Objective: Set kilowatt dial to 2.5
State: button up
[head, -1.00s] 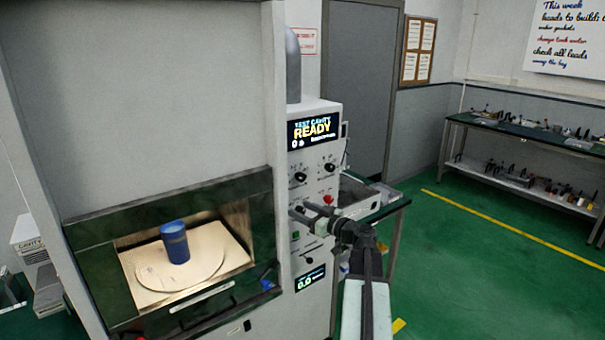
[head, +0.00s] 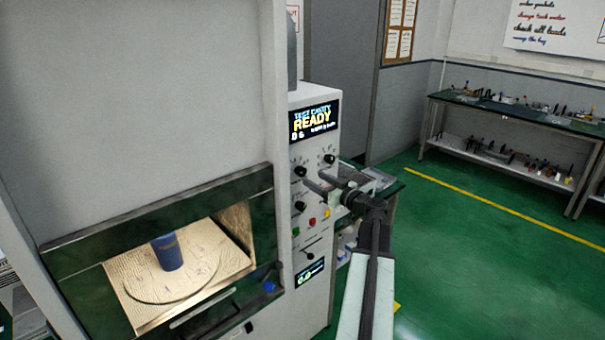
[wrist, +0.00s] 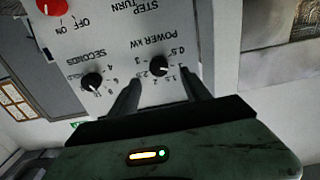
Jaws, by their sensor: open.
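The kilowatt dial, labelled POWER KW, is a black knob (wrist: 158,68) on the light grey panel, upside down in the wrist view. Its scale runs from about 0.5 to 3; I cannot read its pointer surely. In the head view it is the upper left knob (head: 299,171). My gripper (head: 315,180) is open and empty, in front of the panel and a little right of and below that knob. In the wrist view the two fingers of my gripper (wrist: 161,80) point at the panel, and the knob shows between their tips. I see no contact.
A SECONDS knob (wrist: 92,80) sits beside the power dial. A red knob (wrist: 50,6) is by the ON/OFF marks. The display (head: 314,121) reads READY. A blue cup (head: 167,251) stands in the open cavity left of the panel. Green floor is free to the right.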

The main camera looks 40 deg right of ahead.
aim_at(303, 173)
jog(key=w, duration=0.7)
jog(key=shift+w+d, duration=0.1)
jog(key=shift+d, duration=0.2)
grip_shut()
jog(key=shift+a+f, duration=0.1)
jog(key=shift+a, duration=0.15)
jog(key=shift+d, duration=0.2)
jog(key=shift+m, duration=0.3)
